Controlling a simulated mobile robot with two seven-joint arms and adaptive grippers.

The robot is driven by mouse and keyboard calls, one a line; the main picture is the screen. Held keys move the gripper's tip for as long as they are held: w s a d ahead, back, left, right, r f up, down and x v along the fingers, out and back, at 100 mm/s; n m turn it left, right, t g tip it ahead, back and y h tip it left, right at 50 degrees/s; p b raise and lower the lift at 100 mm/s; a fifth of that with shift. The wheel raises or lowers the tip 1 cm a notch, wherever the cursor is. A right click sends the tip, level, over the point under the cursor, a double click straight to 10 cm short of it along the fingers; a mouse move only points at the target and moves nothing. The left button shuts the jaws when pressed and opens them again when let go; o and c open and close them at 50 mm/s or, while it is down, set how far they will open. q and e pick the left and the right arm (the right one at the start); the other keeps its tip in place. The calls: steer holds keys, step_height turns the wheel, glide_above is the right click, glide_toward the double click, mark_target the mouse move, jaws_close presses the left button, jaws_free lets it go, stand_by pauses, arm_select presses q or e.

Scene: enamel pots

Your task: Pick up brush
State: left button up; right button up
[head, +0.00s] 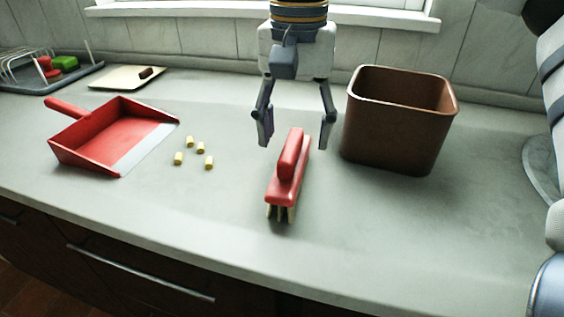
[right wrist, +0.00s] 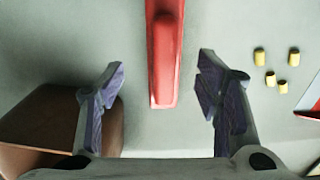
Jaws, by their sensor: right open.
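A red brush (head: 288,174) with pale bristles stands bristles down on the grey counter, in the middle of the head view. My right gripper (head: 296,140) is open and empty, pointing down at the far end of the brush. In the right wrist view the red brush (right wrist: 164,62) lies between and just ahead of the two spread fingertips of the right gripper (right wrist: 160,78), with a gap on each side. No contact shows. My left gripper is not in view.
A brown bin (head: 392,130) stands close to the right of the gripper. Several yellow bits (head: 200,148) lie left of the brush, beside a red dustpan (head: 108,137). A dish rack (head: 48,80) and a pale board (head: 126,77) sit at the back left. The front counter is clear.

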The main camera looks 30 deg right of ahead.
mark_target(284, 190)
steer(key=f, duration=0.2)
steer(key=f+b, duration=0.1)
steer(key=f, duration=0.4)
steer(key=shift+w+f, duration=0.25)
steer(key=shift+f, duration=0.05)
steer(key=shift+r, duration=0.1)
steer(key=c, duration=1.3)
